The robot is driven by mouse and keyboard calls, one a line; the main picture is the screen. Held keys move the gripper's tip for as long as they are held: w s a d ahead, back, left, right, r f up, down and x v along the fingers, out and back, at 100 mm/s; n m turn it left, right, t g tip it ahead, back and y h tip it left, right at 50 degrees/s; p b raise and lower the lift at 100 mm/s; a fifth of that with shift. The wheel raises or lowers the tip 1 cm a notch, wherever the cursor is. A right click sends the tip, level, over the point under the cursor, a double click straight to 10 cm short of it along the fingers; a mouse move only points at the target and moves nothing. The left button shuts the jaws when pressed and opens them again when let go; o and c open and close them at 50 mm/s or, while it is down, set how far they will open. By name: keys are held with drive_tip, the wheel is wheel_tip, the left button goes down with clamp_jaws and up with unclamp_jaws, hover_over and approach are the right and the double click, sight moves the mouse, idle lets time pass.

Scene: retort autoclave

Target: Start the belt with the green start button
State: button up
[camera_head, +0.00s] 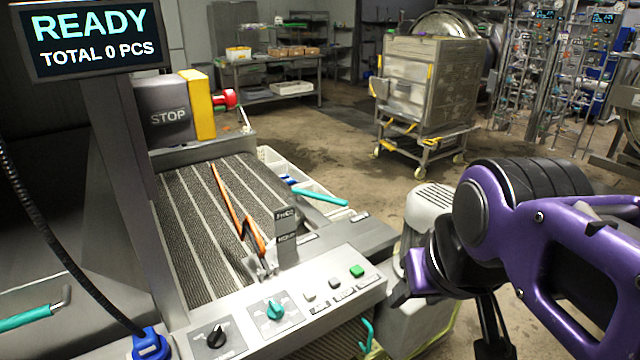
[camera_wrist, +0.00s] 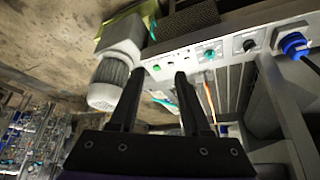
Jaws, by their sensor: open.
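In the wrist view the green button (camera_wrist: 156,68) shows between the two black fingertips of my gripper (camera_wrist: 159,74). My gripper is open and empty, its fingers pointing toward the panel. In the head view my purple arm is to the right of the panel. I cannot tell the exact gap from fingertips to button. The belt (camera_head: 185,220) lies behind the panel.
A teal knob (camera_head: 275,309) and a black knob (camera_head: 216,337) sit left of the keys. A display (camera_head: 95,38) reads READY, TOTAL 0 PCS. A STOP box (camera_head: 168,115) with a red button (camera_head: 229,98) stands behind. A motor (camera_head: 430,207) is beside the panel.

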drive_tip(key=shift+f, duration=0.1)
clamp_jaws()
idle(1.8)
